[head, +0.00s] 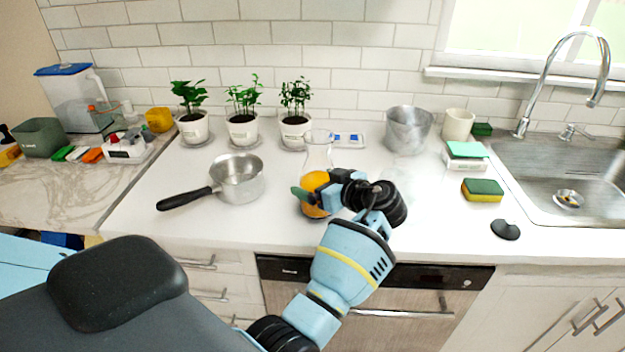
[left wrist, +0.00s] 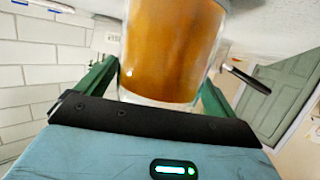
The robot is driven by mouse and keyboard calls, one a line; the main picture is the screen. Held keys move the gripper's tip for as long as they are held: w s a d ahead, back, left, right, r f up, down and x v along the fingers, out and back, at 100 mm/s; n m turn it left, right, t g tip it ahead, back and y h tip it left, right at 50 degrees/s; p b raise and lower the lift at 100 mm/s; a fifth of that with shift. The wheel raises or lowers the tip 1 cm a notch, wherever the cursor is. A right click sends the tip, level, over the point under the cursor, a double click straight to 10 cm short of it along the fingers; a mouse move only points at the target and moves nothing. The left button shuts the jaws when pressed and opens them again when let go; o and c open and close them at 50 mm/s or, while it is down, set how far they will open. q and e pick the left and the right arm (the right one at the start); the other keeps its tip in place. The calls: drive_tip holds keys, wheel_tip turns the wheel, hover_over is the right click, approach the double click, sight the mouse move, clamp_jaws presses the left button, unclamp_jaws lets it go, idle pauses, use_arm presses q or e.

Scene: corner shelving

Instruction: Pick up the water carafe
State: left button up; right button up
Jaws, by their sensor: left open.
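The water carafe (head: 318,150) is clear glass with a narrow neck and orange-brown liquid in its lower part. It stands upright on the white counter near the front. My left gripper (head: 317,188) reaches it from the front right, with a green finger showing at the carafe's left side. In the left wrist view the carafe (left wrist: 170,50) fills the space between the two green fingers of my left gripper (left wrist: 157,88). The fingers are open, one on each side of the glass. Whether either touches it I cannot tell. My right gripper is not in view.
A saucepan (head: 237,180) with a black handle stands left of the carafe. Potted plants (head: 243,128) line the wall behind. A metal pot (head: 408,130), a cup (head: 457,124) and sponges (head: 483,190) are to the right, before the sink (head: 560,165).

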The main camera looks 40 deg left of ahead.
use_arm(q)
drive_tip(key=shift+w+a+f, duration=0.1)
drive_tip(key=shift+a, duration=0.2)
drive_tip(key=shift+d, duration=0.15)
drive_tip(key=shift+c, duration=1.8)
drive_tip(key=c, duration=1.2)
drive_tip(key=shift+r, duration=0.2)
drive_tip(key=shift+c, duration=1)
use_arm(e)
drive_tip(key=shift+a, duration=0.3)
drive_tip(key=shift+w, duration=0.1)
use_arm(q)
drive_tip(key=shift+r, duration=0.15)
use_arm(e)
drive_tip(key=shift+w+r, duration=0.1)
